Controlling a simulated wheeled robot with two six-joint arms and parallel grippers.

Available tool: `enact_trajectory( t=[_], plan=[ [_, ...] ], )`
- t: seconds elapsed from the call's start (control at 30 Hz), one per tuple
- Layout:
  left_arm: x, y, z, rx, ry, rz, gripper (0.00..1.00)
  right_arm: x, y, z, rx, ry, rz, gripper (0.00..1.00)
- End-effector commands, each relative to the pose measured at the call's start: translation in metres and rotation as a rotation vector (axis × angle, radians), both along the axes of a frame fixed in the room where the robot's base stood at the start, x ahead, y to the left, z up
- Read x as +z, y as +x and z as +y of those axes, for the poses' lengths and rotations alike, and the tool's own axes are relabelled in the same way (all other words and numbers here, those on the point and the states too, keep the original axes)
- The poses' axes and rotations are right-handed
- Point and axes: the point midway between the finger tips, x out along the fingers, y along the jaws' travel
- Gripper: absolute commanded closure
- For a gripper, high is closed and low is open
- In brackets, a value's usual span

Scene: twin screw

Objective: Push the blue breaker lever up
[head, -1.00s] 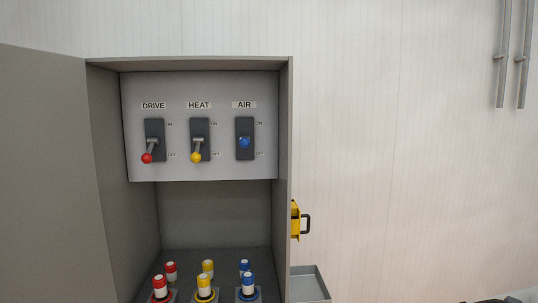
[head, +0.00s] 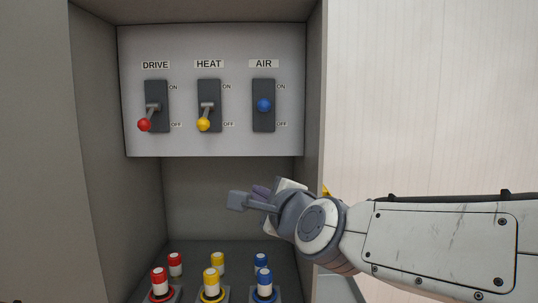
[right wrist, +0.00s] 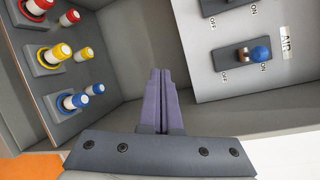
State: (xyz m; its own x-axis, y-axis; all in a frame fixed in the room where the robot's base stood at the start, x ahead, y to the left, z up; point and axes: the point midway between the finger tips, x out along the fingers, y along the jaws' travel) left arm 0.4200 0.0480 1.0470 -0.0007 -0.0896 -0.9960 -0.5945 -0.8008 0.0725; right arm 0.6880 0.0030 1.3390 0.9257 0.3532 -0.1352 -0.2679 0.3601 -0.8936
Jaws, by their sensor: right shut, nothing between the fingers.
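The blue breaker lever (head: 264,105) is under the AIR label on the white panel. Its blue knob sits about midway between the ON and OFF marks, seeming to point out toward me. It also shows in the right wrist view (right wrist: 260,54), at the upper right. My right gripper (head: 240,201) is in the cabinet opening, below the panel and the blue lever, apart from both. In the right wrist view its two purple fingers (right wrist: 160,75) are pressed together with nothing between them. My left gripper is in neither view.
The red DRIVE lever (head: 144,125) and yellow HEAT lever (head: 203,124) hang down toward OFF. Red, yellow and blue capped plugs (head: 263,278) stand on the cabinet floor below my gripper. The cabinet's right wall (head: 314,100) is close beside my arm.

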Motion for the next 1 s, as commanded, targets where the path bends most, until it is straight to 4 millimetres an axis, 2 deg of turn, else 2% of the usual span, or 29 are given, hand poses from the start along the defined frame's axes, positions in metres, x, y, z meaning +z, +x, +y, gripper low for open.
enact_trajectory(
  t=[0.03, 0.1, 0.2, 0.3, 0.47, 0.87, 0.9, 1.0],
  plan=[
    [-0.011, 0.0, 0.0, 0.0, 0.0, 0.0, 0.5, 0.019, 0.007, -0.012, -0.072, 0.172, -0.031, 1.0],
    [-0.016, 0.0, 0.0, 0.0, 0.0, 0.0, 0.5, 0.044, 0.011, -0.028, -0.146, 0.375, -0.064, 1.0],
    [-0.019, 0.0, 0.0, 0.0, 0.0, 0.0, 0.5, 0.067, 0.014, -0.045, -0.207, 0.573, -0.1, 1.0],
    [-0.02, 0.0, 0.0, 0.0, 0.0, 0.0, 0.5, 0.079, 0.016, -0.054, -0.234, 0.671, -0.118, 1.0],
    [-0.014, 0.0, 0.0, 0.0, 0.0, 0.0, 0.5, 0.085, 0.032, -0.054, -0.241, 0.692, -0.12, 1.0],
    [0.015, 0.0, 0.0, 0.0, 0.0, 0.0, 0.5, 0.099, 0.115, -0.043, -0.238, 0.686, -0.116, 1.0],
    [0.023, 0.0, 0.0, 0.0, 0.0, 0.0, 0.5, 0.108, 0.115, -0.039, -0.234, 0.689, -0.118, 1.0],
    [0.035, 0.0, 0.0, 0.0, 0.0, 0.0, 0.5, 0.119, 0.114, -0.033, -0.233, 0.689, -0.118, 1.0]
  ],
)
